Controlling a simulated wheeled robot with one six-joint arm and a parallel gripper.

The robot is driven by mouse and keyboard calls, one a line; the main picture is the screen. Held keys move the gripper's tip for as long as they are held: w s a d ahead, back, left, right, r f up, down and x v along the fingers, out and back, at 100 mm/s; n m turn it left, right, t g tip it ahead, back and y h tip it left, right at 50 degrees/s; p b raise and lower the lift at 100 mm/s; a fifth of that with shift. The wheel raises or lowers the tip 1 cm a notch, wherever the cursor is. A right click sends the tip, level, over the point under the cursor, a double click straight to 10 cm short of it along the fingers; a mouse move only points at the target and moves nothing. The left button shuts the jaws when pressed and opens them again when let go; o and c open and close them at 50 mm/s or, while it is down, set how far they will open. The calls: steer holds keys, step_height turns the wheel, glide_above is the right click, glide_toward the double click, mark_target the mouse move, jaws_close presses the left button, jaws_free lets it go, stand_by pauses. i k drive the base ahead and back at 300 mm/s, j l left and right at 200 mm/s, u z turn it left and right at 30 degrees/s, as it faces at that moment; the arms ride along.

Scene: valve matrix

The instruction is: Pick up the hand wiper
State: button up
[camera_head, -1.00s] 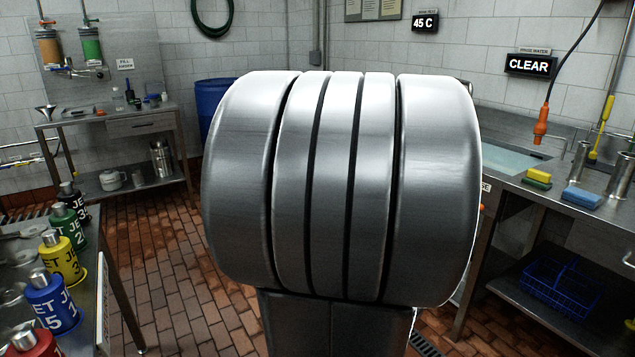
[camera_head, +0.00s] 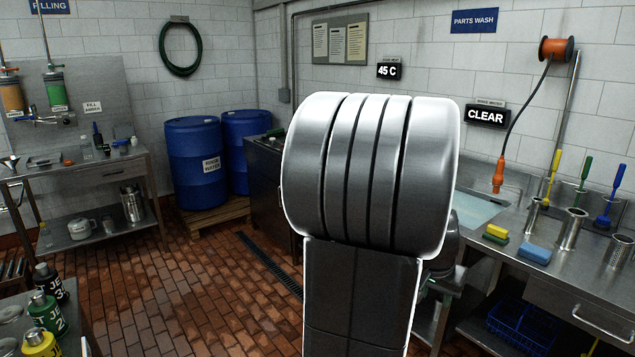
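I cannot make out a hand wiper for certain in this view. A large grey rounded link of my own arm fills the middle and hides part of the sink bench behind it. My gripper's fingers do not show. On the right, the steel sink bench (camera_head: 560,262) bears a yellow and green sponge (camera_head: 496,234) and a blue sponge (camera_head: 534,253).
A steel bench (camera_head: 108,177) with small items stands at the left wall. Blue drums (camera_head: 193,165) stand on a wooden pallet at the back. Jet bottles (camera_head: 42,312) stand at the lower left. A blue basket (camera_head: 522,325) sits under the sink bench. The brick floor (camera_head: 190,280) is open between.

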mark_target(279, 132)
steer(key=i+j+u, duration=0.1)
steer(key=i+u, duration=0.25)
steer(key=i, duration=0.2)
steer(key=i+u, duration=0.35)
steer(key=i, duration=0.15)
steer(key=i+l+u, duration=0.25)
steer(key=i+u, duration=0.15)
steer(key=i, duration=0.15)
steer(key=i+u, duration=0.15)
steer(key=i, duration=1.55)
steer(key=i+z, duration=0.25)
steer(key=i, duration=0.65)
steer(key=i+j+z, duration=0.1)
steer(key=i+z, duration=0.2)
steer(key=i, duration=0.55)
steer(key=i+z, duration=0.1)
steer(key=i, duration=0.55)
steer(key=i+z, duration=0.15)
steer(key=i, duration=0.45)
steer(key=i+j+z, duration=0.1)
steer(key=i, duration=0.5)
steer(key=i+j+z, duration=0.1)
steer(key=i+z, duration=0.25)
steer(key=i+j+z, duration=0.2)
steer(key=i+z, duration=0.2)
steer(key=i, duration=0.05)
